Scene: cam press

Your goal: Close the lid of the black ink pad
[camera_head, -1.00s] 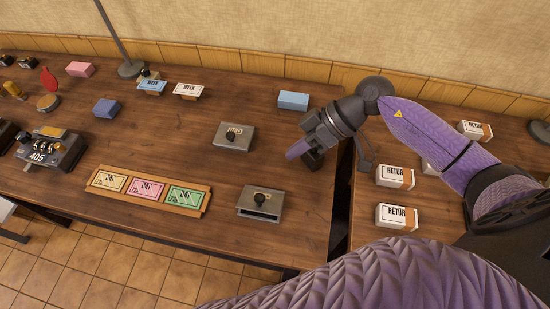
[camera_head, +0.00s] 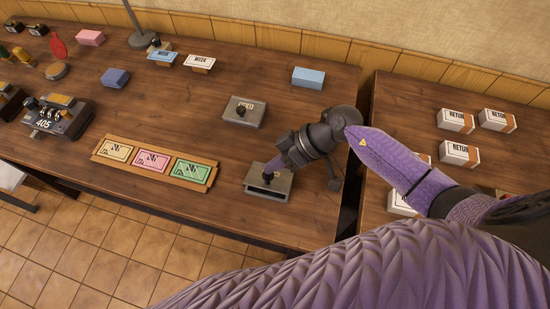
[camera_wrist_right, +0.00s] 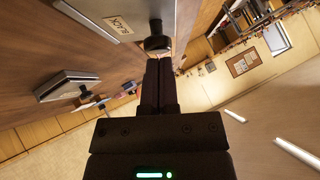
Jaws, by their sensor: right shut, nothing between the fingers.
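The black ink pad (camera_head: 284,186) is a grey box near the table's front edge, with a dark gap along its front side below the lid. In the right wrist view its lid (camera_wrist_right: 95,10) fills the top, with a partly readable label (camera_wrist_right: 117,27) and a black round knob (camera_wrist_right: 158,43). My right gripper (camera_head: 270,172) is shut and empty over the pad, with its fingertips (camera_wrist_right: 158,62) close to the knob. I cannot tell whether they touch it. The gripper partly hides the pad in the head view. My left gripper is not in view.
A similar grey pad (camera_head: 243,112) with a black knob lies behind. A wooden tray (camera_head: 211,183) of coloured cards lies to the left, a blue box (camera_head: 308,78) at the back. White-and-brown boxes (camera_head: 460,153) stand on the right table, across a gap.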

